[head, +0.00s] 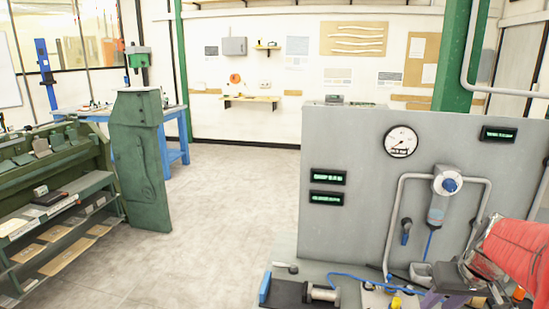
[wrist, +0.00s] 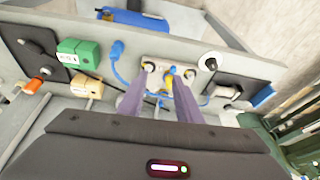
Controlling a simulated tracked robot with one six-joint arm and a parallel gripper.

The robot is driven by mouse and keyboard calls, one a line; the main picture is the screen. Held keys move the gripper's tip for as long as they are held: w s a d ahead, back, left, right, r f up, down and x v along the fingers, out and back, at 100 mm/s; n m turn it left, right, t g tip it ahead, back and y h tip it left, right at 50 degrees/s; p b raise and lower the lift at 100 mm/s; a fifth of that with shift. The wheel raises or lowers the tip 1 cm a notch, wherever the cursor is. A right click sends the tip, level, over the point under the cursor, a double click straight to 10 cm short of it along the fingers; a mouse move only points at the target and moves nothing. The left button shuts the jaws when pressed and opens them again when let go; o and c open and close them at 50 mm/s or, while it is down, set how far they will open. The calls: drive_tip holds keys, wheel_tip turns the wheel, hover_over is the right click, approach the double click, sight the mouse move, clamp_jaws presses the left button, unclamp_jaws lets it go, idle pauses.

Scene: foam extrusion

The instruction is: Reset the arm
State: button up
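My arm shows at the lower right of the head view as a red-covered link (head: 522,252), with its metal wrist parts partly cut off by the frame edge. It is in front of the grey panel's lower right. In the wrist view my gripper (wrist: 163,76) has two purple fingers standing apart, with nothing held between them. The fingers point toward a small light plate (wrist: 160,64) with metal fittings and a yellow knob. I cannot tell whether the fingertips touch it.
The grey panel (head: 340,228) carries a gauge (head: 401,142), pipes and a filter unit (head: 439,194). Its bench holds a metal cylinder (head: 322,293) and a blue hose (head: 350,277). A green rack (head: 62,190) stands left. The floor (head: 225,195) between is clear.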

drive_tip(key=s+a+r, duration=0.1)
drive_tip(key=s+a, duration=0.3)
drive_tip(key=a, duration=0.4)
drive_tip(key=s+a+r+n+t, duration=0.1)
drive_tip(key=s+a+r, duration=0.1)
drive_tip(key=s+a, duration=0.2)
drive_tip(key=s+a+r+n, duration=0.1)
drive_tip(key=s+a, duration=0.4)
drive_tip(key=a, duration=0.6)
drive_tip(key=shift+a+r+t, duration=0.3)
